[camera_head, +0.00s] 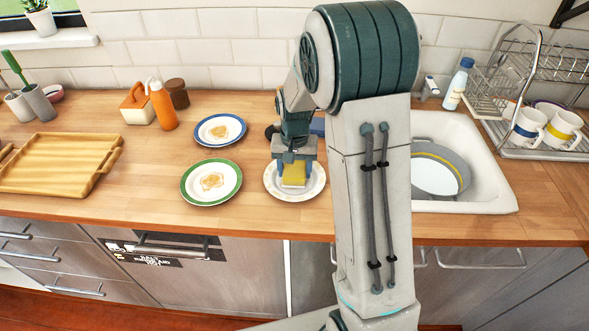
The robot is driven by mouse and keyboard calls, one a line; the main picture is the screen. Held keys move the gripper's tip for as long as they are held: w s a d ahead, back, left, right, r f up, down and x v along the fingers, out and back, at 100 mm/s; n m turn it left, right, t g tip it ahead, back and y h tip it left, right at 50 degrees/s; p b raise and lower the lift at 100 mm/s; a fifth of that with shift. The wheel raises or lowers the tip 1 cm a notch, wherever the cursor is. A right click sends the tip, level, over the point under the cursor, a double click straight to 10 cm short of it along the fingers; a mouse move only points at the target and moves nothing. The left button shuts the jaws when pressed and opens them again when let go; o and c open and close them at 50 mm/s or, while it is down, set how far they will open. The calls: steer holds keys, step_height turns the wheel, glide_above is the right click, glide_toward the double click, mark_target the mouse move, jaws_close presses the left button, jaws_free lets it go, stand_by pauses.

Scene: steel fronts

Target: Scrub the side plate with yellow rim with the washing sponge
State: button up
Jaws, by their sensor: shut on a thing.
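My gripper (293,163) points down over the counter, shut on a yellow sponge (294,177). The sponge is low over a pale plate (313,189) and looks to be touching it, though the exact contact is hard to see. The sponge and gripper cover part of this plate, and its rim looks whitish grey from here. In the sink, a round white plate with a yellow band at its rim (436,176) lies in or on a grey round piece. My arm hides its left side.
A blue-rimmed plate (220,117) and a green-rimmed plate (188,188), both with brownish stains, lie left of my gripper. An orange bottle (162,107) and a wooden tray (45,176) are farther left. The sink (492,193) and dish rack (545,152) with mugs are right.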

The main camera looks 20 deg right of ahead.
mark_target(294, 179)
steer(key=shift+s+a+f+b, duration=0.15)
steer(key=shift+s+a+b, duration=0.15)
steer(key=shift+s, duration=0.65)
steer(key=shift+s+a+f+b, duration=0.15)
steer(key=shift+s+a, duration=0.15)
steer(key=shift+s, duration=0.6)
steer(key=shift+s+r, duration=0.1)
steer(key=shift+r, duration=0.05)
steer(key=shift+w+d+r, duration=0.1)
steer(key=shift+w+d, duration=0.1)
steer(key=shift+w, duration=0.45)
steer(key=shift+w+d+f, duration=0.1)
steer(key=shift+w+d, duration=0.1)
steer(key=shift+w, duration=0.45)
steer(key=shift+w+d+r, duration=0.1)
steer(key=shift+w+d, duration=0.1)
steer(key=shift+w, duration=0.45)
steer(key=shift+r+p, duration=0.1)
steer(key=shift+p, duration=0.2)
step_height(294, 179, up, 8)
steer(key=p, duration=0.5)
steer(key=shift+f, duration=0.2)
